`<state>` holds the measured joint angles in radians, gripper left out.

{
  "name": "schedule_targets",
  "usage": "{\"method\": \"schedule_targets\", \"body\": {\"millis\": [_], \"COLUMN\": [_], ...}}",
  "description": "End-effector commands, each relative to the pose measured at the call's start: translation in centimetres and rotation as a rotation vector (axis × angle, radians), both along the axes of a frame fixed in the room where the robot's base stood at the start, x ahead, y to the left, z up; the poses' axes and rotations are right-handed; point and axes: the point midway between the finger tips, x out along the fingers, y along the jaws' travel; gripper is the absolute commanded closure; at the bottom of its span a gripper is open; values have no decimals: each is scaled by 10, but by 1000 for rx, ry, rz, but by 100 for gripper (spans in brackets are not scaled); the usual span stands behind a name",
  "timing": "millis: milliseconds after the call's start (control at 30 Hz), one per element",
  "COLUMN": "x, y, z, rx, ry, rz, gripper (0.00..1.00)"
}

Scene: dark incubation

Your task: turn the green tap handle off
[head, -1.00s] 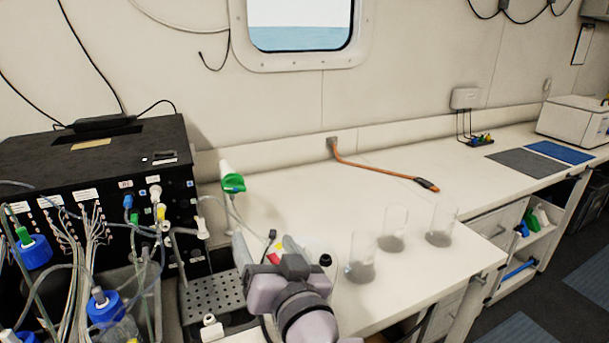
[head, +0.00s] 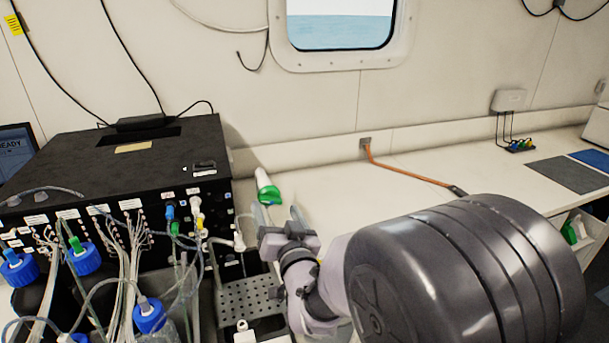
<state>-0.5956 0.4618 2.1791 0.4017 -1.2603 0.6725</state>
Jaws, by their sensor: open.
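The green tap handle (head: 268,195) sits on a white tapered tap body (head: 262,177) just right of the black box, near the back wall. My gripper (head: 278,212) is open, its two pale fingers pointing up and away toward the tap. The fingertips appear just below the green handle in the picture, one on either side of it. I cannot tell whether they touch it. The lower part of the tap is hidden behind my gripper.
The black box (head: 120,165) with tubes and blue-capped bottles (head: 84,258) stands close on the left. A perforated metal tray (head: 250,300) lies below my gripper. An orange cable (head: 410,176) crosses the bench behind my arm. My arm hides the bench at lower right.

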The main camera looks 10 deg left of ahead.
Motion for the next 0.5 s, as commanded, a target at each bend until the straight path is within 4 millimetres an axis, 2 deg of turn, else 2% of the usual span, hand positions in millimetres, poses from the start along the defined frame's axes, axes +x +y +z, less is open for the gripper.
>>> {"method": "schedule_targets", "body": {"millis": [33,200,500], "x": [8,29,36], "y": [5,18,22], "z": [6,3,-1], "rx": [-1,-1,0], "ry": [2,1,0], "rz": [0,-1,0], "gripper": [27,27,27]}}
